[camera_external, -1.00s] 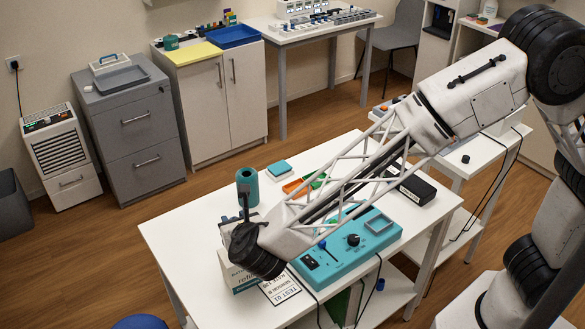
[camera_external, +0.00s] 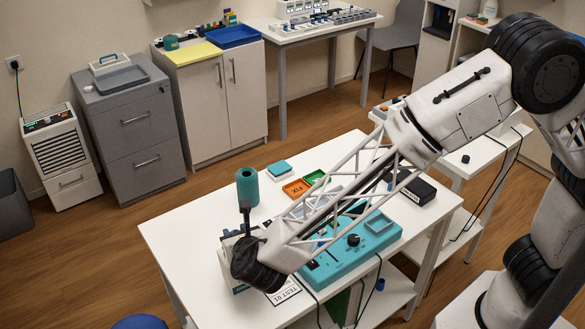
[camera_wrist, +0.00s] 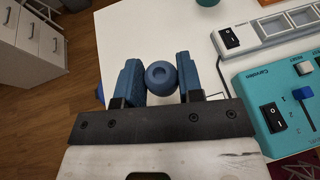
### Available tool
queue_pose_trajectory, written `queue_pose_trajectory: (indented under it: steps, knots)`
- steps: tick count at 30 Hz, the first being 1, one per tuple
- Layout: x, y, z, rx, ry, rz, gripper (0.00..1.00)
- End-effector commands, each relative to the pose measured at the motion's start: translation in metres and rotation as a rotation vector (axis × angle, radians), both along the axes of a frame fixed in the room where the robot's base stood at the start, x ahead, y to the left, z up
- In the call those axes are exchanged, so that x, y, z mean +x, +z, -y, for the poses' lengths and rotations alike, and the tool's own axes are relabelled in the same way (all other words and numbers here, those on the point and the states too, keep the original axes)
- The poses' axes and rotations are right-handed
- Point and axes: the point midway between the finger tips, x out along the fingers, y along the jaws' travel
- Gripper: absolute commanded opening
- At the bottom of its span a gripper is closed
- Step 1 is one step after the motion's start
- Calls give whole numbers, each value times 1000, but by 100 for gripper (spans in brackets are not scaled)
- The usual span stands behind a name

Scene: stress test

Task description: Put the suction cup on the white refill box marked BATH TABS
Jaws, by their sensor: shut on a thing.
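No BATH TABS marking can be read in either current view, so I cannot tell whether this is the refill box. I cannot tell the cup's height above the table.
A teal cylinder (camera_external: 247,185) stands just beyond my gripper. A teal device (camera_external: 345,250) with switches and a printed card (camera_external: 284,291) lie to the right. The white table's (camera_external: 185,232) left part is clear.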

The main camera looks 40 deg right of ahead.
Motion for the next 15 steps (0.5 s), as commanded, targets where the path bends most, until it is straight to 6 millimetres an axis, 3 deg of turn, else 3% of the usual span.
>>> queue_pose_trajectory:
  steps: [9, 15]
  knots:
    - [0, -2, 0, 0, 0, 0, 12]
    - [0, -19, 0, -1, -1, -1, 12]
